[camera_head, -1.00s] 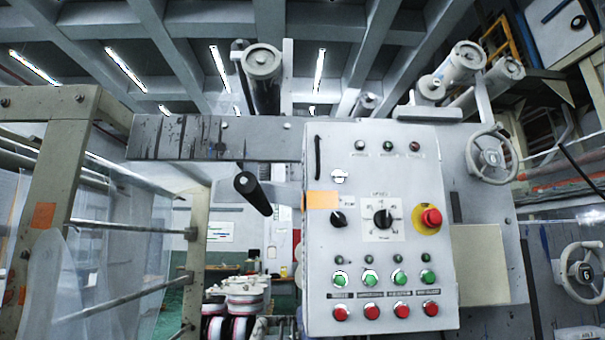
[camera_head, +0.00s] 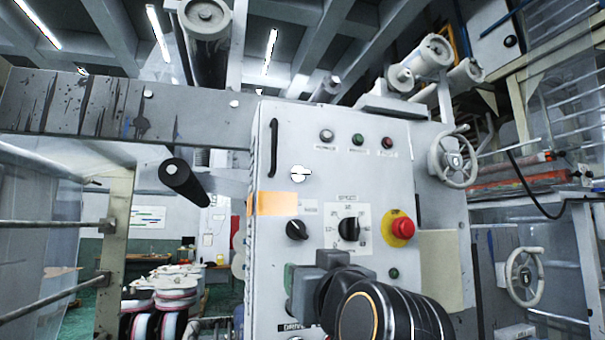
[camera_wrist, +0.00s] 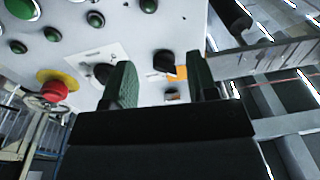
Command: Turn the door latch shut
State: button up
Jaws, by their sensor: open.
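The door latch (camera_head: 301,173) is a small pale metal turn-piece on the grey control cabinet door (camera_head: 330,190), above the orange tape, and its lever appears to lie roughly sideways. In the wrist view a small piece that looks like the latch (camera_wrist: 171,95) shows between my fingers, partly hidden by the gripper body. My gripper (camera_head: 312,275) is below the latch, in front of the lower panel and apart from the latch. In the wrist view its green-padded fingers (camera_wrist: 161,62) are spread, with nothing between them.
Near the latch are a black bar handle (camera_head: 273,148), a small black knob (camera_head: 297,230), a speed dial (camera_head: 348,229) and a red stop button (camera_head: 402,228). My arm hides most lower buttons.

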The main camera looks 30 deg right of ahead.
aim_at(301, 172)
jog(key=s+r+t+h+p, duration=0.1)
jog(key=s+r+t, duration=0.15)
jog(key=r, duration=0.35)
jog(key=s+r+t+h, duration=0.1)
jog(key=s+r, duration=0.2)
jog(key=r, duration=0.3)
jog(key=p+x, duration=0.2)
jog(key=x, duration=0.1)
jog(key=p+x, duration=0.3)
jog(key=x, duration=0.1)
jog(key=p+x, duration=0.2)
jog(key=x, duration=0.2)
jog(key=shift+w+a+r, duration=0.1)
jog(key=shift+w+a, duration=0.2)
jog(key=shift+w+d+r+p, duration=0.15)
jog(key=shift+w+p, duration=0.15)
jog(key=shift+w, duration=0.25)
jog(key=shift+c, duration=0.4)
